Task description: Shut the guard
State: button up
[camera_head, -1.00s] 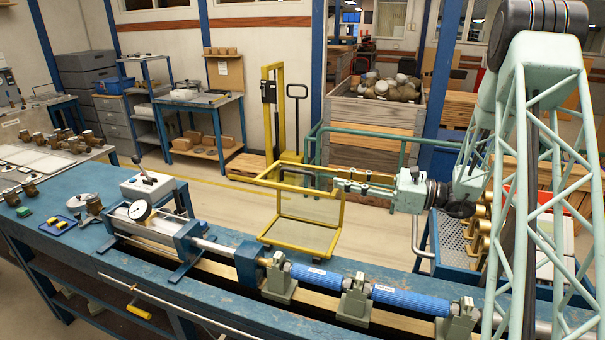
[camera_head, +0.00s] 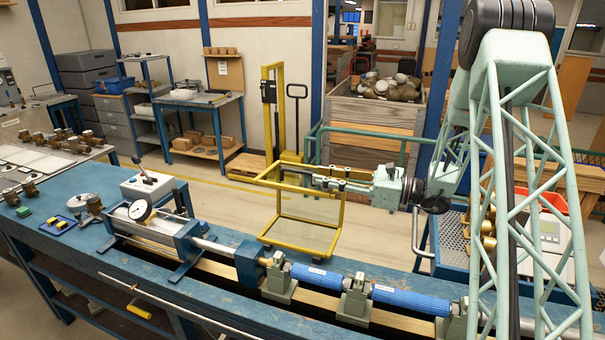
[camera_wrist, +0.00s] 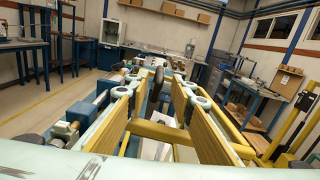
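The guard (camera_head: 270,238) is a yellow tubular frame with a clear panel, tilted up behind the blue bench, beside the test rig. Its yellow tubing also shows in the wrist view (camera_wrist: 160,132), low between and beyond my fingers. My gripper (camera_head: 312,178) reaches in from the right at the height of the guard's upper bars. In the wrist view my gripper (camera_wrist: 157,88) has its two yellow-padded fingers well apart, with nothing clamped between them. I cannot tell whether a finger touches the frame.
A yellow lift truck (camera_head: 272,110) and a wooden crate (camera_head: 375,118) stand behind. The floor behind the bench is partly clear.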

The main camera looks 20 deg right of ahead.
aim_at(310, 174)
jog(key=shift+x, duration=3.55)
jog(key=shift+c, duration=0.4)
grip_shut()
